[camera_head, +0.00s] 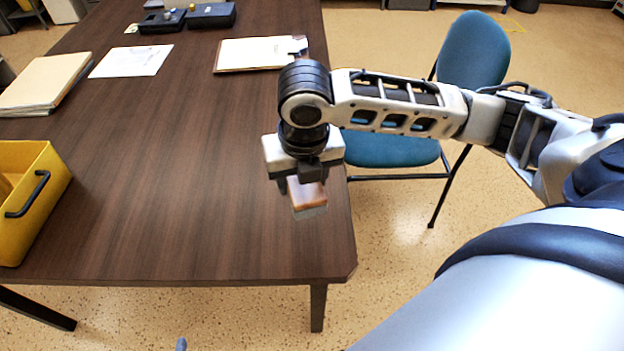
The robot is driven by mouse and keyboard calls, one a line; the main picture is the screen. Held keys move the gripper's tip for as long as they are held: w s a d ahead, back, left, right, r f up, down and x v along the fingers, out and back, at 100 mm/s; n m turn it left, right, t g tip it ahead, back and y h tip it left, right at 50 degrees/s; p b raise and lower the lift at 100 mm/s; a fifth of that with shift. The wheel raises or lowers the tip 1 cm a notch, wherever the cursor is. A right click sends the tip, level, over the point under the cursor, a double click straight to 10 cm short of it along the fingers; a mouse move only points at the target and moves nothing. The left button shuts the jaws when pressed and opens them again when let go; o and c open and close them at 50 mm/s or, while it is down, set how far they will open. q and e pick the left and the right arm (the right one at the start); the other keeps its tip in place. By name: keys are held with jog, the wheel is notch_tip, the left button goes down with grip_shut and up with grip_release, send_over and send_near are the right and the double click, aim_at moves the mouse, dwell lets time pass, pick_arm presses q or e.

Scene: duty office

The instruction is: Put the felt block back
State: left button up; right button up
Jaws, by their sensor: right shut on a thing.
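The felt block (308,194) has a brown wooden top and a grey underside. My right gripper (304,180) points down and is shut on its wooden top. The block is over the right part of the dark wooden table (170,220), near the right edge. I cannot tell for sure how far it is above the table top. The gripper body hides part of the block.
A yellow bin (42,205) with a black handle stands at the table's left. Folders (42,84), a paper sheet (132,61), a clipboard (258,54) and dark boxes (210,15) lie farther back. A blue chair (470,52) stands at the right. The table's middle is clear.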

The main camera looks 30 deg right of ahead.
jog(key=shift+w+d+f+n, duration=0.15)
jog(key=shift+f+n, duration=0.1)
jog(key=shift+n, duration=0.55)
jog(key=w+d+f, duration=0.2)
jog(key=w+f, duration=0.1)
jog(key=w+d+f, duration=0.6)
jog(key=w, duration=0.1)
jog(key=shift+d, duration=0.15)
jog(key=shift+d+f, duration=0.1)
jog(key=shift+f, duration=0.15)
jog(key=f, duration=0.3)
jog(key=shift+w+d, duration=0.15)
jog(key=shift+w, duration=0.05)
jog(key=shift+f, duration=0.2)
